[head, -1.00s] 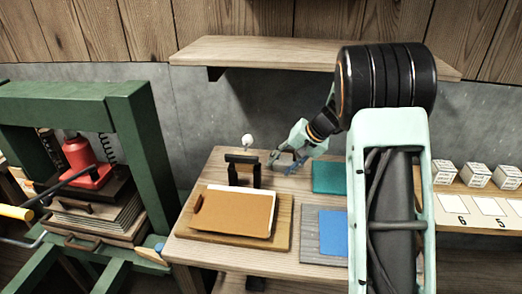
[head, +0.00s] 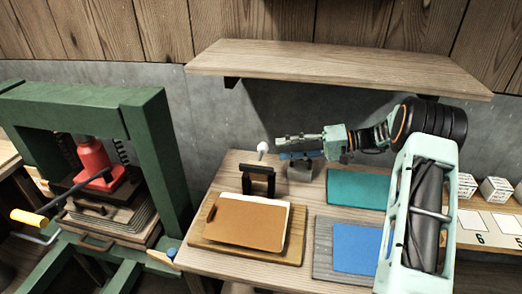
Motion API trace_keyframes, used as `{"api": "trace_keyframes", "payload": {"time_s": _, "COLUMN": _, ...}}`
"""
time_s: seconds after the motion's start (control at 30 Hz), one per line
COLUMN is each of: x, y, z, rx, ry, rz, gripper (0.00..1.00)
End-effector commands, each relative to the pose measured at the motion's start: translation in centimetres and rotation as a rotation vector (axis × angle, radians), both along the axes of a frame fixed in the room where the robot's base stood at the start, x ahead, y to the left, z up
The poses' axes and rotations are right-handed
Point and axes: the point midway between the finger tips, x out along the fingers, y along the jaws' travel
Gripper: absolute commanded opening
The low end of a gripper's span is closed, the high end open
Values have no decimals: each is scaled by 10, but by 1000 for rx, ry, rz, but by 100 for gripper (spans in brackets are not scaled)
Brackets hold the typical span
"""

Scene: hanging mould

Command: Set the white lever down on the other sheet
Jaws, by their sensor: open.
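A white rounded knob (head: 262,147), which looks like the end of the white lever, stands up just behind a black stand (head: 258,180) on the table; its lower part is hidden. My gripper (head: 280,148) is level, pointing left, with its tips a little to the right of the knob. It is open, and I see nothing held in it. A brown sheet (head: 246,222) lies over a white one on a wooden board at the left. A blue sheet (head: 356,246) lies on a grey ribbed board at the right, and a teal sheet (head: 358,189) lies behind it.
A small grey block (head: 299,172) stands below my gripper. A wooden shelf (head: 335,68) runs above the table (head: 232,164). A green press frame (head: 155,140) stands at the left. White boxes (head: 495,190) and numbered cards (head: 475,221) are at the right.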

Motion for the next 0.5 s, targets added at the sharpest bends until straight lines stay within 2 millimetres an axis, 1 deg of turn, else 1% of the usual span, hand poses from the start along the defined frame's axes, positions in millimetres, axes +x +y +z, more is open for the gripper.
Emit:
{"api": "trace_keyframes", "payload": {"time_s": 0.03, "x": 0, "y": 11, "z": -1, "rx": -1, "ry": 2, "rz": 4, "gripper": 40}}
{"api": "trace_keyframes", "payload": {"time_s": 0.23, "x": 3, "y": 48, "z": -10, "rx": -1, "ry": 3, "rz": 3, "gripper": 40}}
{"api": "trace_keyframes", "payload": {"time_s": 0.4, "x": 6, "y": 69, "z": -16, "rx": -2, "ry": 2, "rz": 1, "gripper": 40}}
{"api": "trace_keyframes", "payload": {"time_s": 0.5, "x": 7, "y": 75, "z": -18, "rx": -3, "ry": 2, "rz": 0, "gripper": 40}}
